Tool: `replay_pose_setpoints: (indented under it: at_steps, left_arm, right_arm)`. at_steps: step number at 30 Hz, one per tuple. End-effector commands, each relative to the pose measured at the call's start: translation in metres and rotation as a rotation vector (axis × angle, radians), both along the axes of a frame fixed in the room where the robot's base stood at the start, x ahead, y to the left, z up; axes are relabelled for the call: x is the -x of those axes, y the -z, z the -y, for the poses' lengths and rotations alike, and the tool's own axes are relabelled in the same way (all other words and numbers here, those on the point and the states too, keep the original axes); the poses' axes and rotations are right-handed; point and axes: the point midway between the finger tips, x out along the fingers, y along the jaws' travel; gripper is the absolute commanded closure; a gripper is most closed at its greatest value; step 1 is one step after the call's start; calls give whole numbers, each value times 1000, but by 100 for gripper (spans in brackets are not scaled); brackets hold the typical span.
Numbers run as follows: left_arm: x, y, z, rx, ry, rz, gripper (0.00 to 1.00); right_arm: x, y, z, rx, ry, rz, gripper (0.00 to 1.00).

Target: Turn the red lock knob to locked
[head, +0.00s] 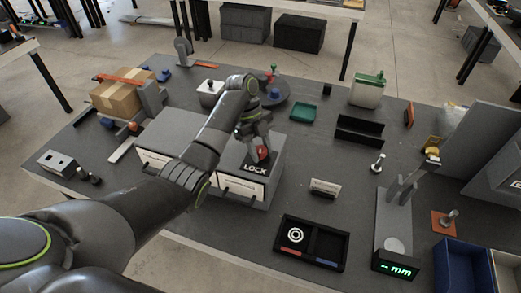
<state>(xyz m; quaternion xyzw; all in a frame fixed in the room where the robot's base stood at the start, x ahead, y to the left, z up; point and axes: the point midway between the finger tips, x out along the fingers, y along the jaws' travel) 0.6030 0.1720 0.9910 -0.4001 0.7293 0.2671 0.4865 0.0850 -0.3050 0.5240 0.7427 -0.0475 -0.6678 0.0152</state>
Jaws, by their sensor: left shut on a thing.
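The red lock knob (263,152) sits on top of a grey box (267,188) marked LOCK, near the middle of the table in the head view. My left gripper (261,150) comes down from above and is shut on the knob. The fingers cover part of the knob, so its exact turn angle is hard to tell. My right gripper is not in view.
A second grey drawer box (165,140) stands left of the lock box. A black two-part tray (310,243) lies in front, and a grey stand with a mm display (395,264) is at right. A cardboard box (116,96) stands at back left.

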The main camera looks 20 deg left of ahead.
Motion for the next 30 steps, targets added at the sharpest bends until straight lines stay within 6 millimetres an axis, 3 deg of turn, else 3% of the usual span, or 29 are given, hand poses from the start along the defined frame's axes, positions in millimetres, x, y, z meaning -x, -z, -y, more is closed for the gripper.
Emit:
replay_pose_setpoints:
  at_steps: [12, 30]
  left_arm:
    - [-1, -2, 0, 0, 225, 2, 88]
    - [-1, -1, 0, 0, 270, 3, 88]
  right_arm:
    - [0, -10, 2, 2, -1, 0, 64]
    - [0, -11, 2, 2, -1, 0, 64]
